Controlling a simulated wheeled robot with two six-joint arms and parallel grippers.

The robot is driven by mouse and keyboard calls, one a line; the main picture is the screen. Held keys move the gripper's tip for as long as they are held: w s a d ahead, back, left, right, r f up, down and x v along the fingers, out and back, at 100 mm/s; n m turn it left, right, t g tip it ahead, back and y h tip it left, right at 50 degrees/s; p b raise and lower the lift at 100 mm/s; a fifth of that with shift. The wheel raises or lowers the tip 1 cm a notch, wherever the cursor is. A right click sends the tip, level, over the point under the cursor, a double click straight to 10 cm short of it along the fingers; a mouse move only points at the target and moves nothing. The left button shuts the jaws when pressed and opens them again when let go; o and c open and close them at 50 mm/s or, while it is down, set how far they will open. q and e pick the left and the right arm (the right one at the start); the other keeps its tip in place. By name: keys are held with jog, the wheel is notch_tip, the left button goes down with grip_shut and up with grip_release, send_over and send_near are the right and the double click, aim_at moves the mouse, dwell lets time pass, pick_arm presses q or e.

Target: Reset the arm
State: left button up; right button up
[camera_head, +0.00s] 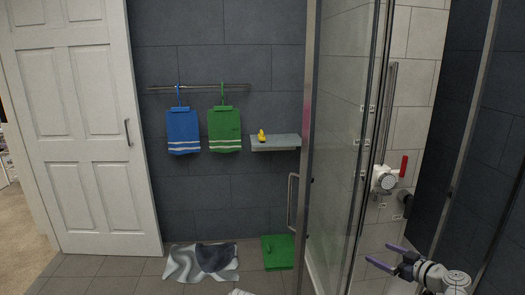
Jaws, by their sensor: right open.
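My right gripper (384,256) is at the lower right of the head view, in front of the shower's glass. Its two purple fingers are spread apart with nothing between them. My right arm's white and grey wrist comes in from the bottom right corner. My left gripper and arm are not in view.
A blue towel (182,131) and a green towel (224,129) hang on a wall rail. A yellow duck (262,135) sits on a grey shelf (282,143). A crumpled cloth (184,265) and a green item (278,252) lie on the floor. A glass shower door (335,130) stands ahead.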

jog(key=s+a+f+g, duration=0.2)
jog(key=a+f+g, duration=0.1)
jog(key=a, duration=0.4)
jog(key=s+a+f+g+y, duration=0.1)
jog(key=a+f+g, duration=0.15)
jog(key=a, duration=0.45)
jog(key=s+a+f+g, duration=0.2)
jog(key=a+f, duration=0.2)
jog(key=a, duration=0.4)
jog(key=s+a+f+m+g+h, duration=0.1)
jog(key=s+a+f+g+h, duration=0.3)
jog(key=s, duration=0.4)
jog(key=s+a+f+m+g+h, duration=0.1)
jog(key=s+a+f+g+h, duration=0.1)
jog(key=s+a+h, duration=0.35)
notch_tip(320, 180, up, 16)
jog(key=s+y+p, duration=0.1)
jog(key=s+p, duration=0.2)
jog(key=p, duration=1.3)
jog(key=shift+a+r, duration=0.25)
jog(key=shift+a, duration=0.15)
jog(key=shift+w, duration=0.1)
